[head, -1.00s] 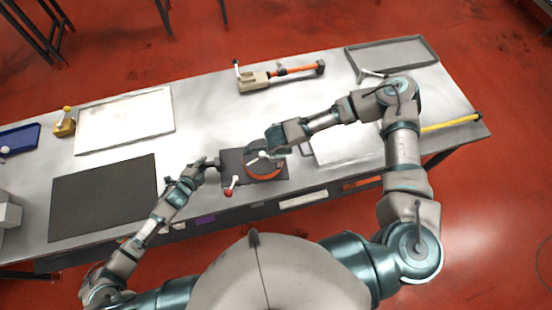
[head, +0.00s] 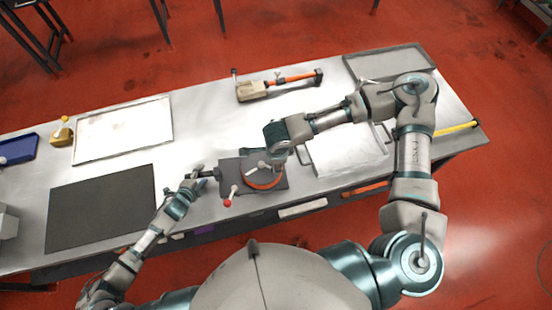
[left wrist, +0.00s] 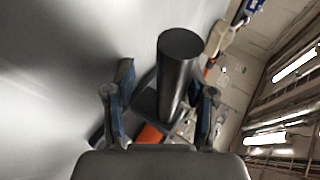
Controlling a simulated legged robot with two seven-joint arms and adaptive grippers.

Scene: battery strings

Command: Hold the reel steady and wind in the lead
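The reel (head: 262,183) is an orange-rimmed drum on a dark base plate (head: 229,165) at the bench's front edge. A pale crank lies across its top. A red-knobbed lever (head: 228,202) stands at the plate's front left. A dark cylindrical handle sticks out to the left; in the left wrist view this handle (left wrist: 178,75) stands between my fingers. My left gripper (left wrist: 164,112) is open around it, with visible gaps, wider at the left finger. My right gripper (head: 279,157) is at the crank's outer end above the reel; its fingers are too small to read.
A beige tool with an orange bar (head: 255,91) lies at the back. A grey tray (head: 391,60) is at the back right. A dark mat (head: 100,210) and a white panel (head: 122,130) cover the left side. A yellow rod (head: 458,127) lies at the right end.

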